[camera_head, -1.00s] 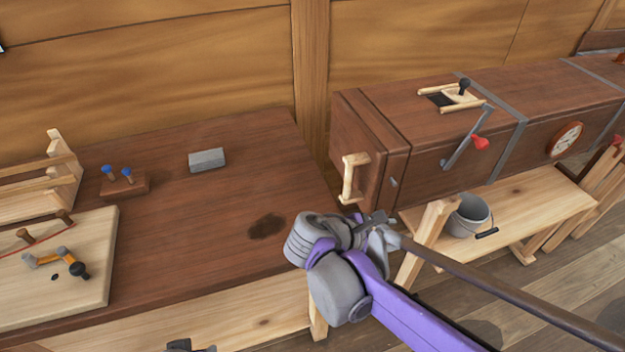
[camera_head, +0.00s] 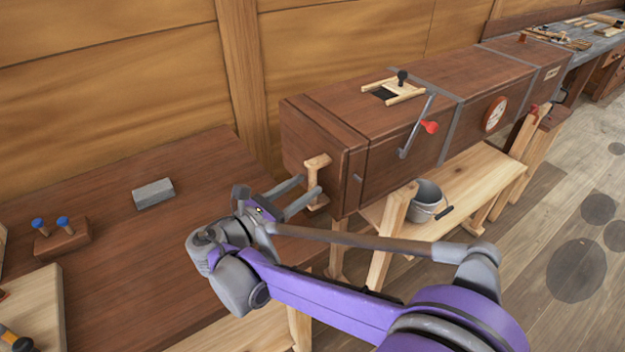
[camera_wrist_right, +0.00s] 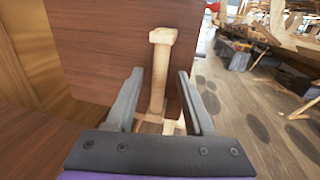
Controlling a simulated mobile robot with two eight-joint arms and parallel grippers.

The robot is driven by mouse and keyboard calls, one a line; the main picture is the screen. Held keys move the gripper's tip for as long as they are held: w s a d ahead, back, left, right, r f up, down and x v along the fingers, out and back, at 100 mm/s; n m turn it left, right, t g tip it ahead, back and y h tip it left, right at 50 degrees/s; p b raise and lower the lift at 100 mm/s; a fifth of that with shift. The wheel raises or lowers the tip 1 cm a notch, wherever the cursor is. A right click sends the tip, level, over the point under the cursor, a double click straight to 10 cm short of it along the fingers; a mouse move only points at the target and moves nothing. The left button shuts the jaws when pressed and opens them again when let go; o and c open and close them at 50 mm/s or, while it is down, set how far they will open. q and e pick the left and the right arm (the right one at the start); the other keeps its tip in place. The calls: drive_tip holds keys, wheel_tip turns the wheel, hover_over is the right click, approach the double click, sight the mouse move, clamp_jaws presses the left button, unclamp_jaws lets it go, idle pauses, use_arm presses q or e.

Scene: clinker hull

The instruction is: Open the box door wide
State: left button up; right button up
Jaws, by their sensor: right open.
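The long brown wooden box (camera_head: 400,124) stands on trestles, and its door (camera_head: 300,150) is the end panel on the left, which looks shut. A pale wooden handle (camera_head: 317,181) stands upright on the door. My right gripper (camera_head: 308,187) is open, with its two fingers reaching toward the handle. In the right wrist view the handle (camera_wrist_right: 160,75) shows between and beyond the open fingers (camera_wrist_right: 158,92), and I see no clear contact. The door panel (camera_wrist_right: 100,45) fills the upper left there. My left gripper is in neither view.
A brown table (camera_head: 120,190) lies left of the box, with a grey block (camera_head: 153,193) and a small stand with blue knobs (camera_head: 62,238). A grey bucket (camera_head: 427,199) is on the bench under the box. A crank with a red knob (camera_head: 430,127) sticks out from the box front.

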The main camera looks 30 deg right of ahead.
sight(310, 183)
drive_tip(key=shift+x, duration=1.85)
clamp_jaws()
